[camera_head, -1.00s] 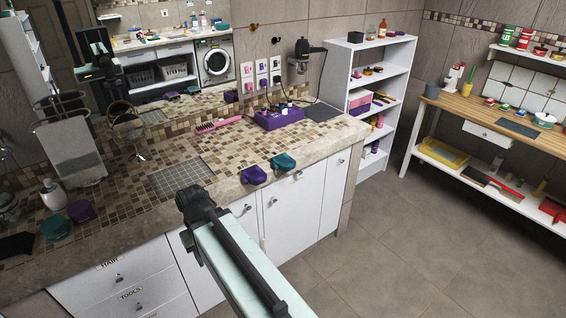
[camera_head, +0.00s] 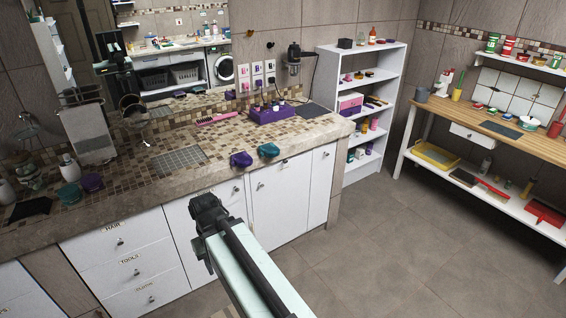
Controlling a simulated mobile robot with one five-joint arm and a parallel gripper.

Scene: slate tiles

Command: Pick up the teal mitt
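The teal mitt (camera_head: 268,150) lies at the front edge of the tiled counter, in the middle of the view. A purple mitt (camera_head: 241,159) lies just left of it, close beside it. My arm reaches up from the bottom of the view, and its dark end, my gripper (camera_head: 207,208), is in front of the white cabinet doors, below and left of both mitts and apart from them. The fingers are too dark and foreshortened to tell whether they are open or shut.
The counter (camera_head: 130,190) holds a purple box (camera_head: 272,113) with small bottles, a pink comb (camera_head: 217,119), and teal and purple jars (camera_head: 70,193) at left. A white shelf (camera_head: 345,75) stands beyond its right end. A wooden workbench (camera_head: 500,128) is at right. The floor between is clear.

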